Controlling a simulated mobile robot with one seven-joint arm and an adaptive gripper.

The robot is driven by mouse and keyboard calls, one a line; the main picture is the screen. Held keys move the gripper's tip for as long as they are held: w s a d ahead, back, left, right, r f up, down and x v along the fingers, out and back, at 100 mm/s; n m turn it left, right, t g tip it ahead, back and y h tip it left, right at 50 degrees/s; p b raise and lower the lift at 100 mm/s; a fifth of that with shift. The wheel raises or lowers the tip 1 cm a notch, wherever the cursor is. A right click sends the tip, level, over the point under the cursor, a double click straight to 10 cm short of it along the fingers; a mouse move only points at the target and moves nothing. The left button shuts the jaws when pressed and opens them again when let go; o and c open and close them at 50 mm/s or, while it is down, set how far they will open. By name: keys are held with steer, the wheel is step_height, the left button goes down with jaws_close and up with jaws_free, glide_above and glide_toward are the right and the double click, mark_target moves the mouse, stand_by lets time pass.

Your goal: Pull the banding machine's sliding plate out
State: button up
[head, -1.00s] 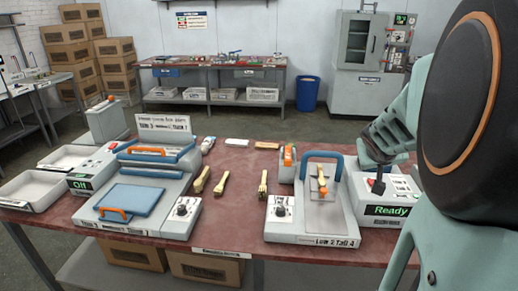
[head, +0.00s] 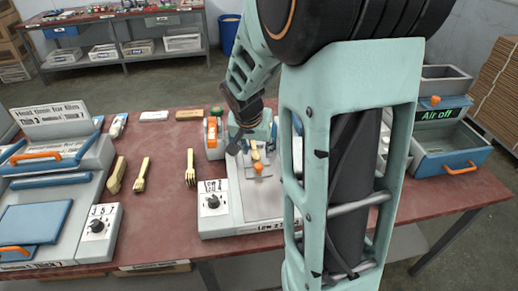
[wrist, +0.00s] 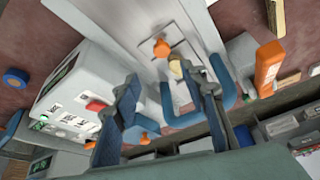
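The banding machine (head: 222,220) stands right of the table's middle, with a dial on its front left. Its grey sliding plate (head: 262,203) lies flat in the bed and carries an upright orange knob (head: 259,169). In the wrist view the orange knob (wrist: 161,49) shows just beyond my fingertips, with a pale wooden piece (wrist: 176,69) beside it. My gripper (head: 247,140) hangs over the machine, above and behind the knob. In the wrist view my gripper (wrist: 163,76) is open, with its fingers apart and nothing held. My arm hides the machine's right side.
A blue arched handle (wrist: 228,88) stands close beside my fingers. A grey press (head: 97,262) with a blue plate is at the left. Several wooden utensils (head: 140,175) lie between the machines. A drawer unit (head: 435,150) reading "Air off" is at the right.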

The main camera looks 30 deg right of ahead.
mark_target(259, 166)
steer(key=x, duration=1.1)
steer(key=shift+a+f+b, duration=0.15)
steer(key=shift+a+b, duration=0.15)
steer(key=shift+c, duration=0.3)
jaws_close()
